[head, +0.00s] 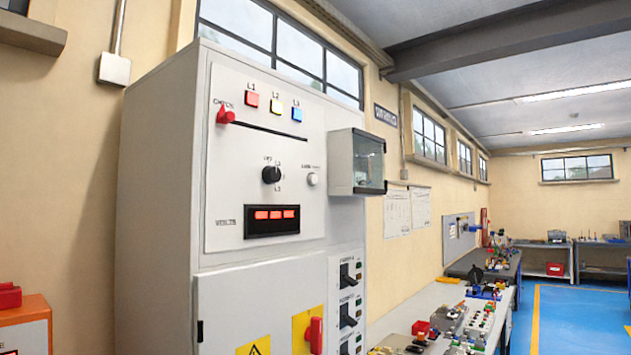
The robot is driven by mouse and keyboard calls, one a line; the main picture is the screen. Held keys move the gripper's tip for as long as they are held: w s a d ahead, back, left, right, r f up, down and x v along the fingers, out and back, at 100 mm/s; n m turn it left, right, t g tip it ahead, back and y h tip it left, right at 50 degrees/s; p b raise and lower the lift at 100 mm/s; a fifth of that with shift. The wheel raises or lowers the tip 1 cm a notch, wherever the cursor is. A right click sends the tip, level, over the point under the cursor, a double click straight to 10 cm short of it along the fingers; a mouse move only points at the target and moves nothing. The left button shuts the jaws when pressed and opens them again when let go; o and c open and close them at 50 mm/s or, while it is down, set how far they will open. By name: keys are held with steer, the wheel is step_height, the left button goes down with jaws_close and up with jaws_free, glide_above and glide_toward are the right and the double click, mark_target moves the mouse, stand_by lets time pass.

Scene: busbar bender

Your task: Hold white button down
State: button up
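The white button (313,179) is a small round knob on the front panel (230,150) of a tall grey cabinet. A red knob (226,116) is at the upper left of the panel. Below is a display (272,221) with lit red segments. Nothing touches the white button. My gripper does not show in this view.
A clear-fronted box (356,162) projects from the cabinet just right of the panel. Black switches (348,276) line the lower right, and a red handle (315,335) is on the lower door. A cluttered bench (440,305) stands right; blue floor (580,315) is open beyond.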

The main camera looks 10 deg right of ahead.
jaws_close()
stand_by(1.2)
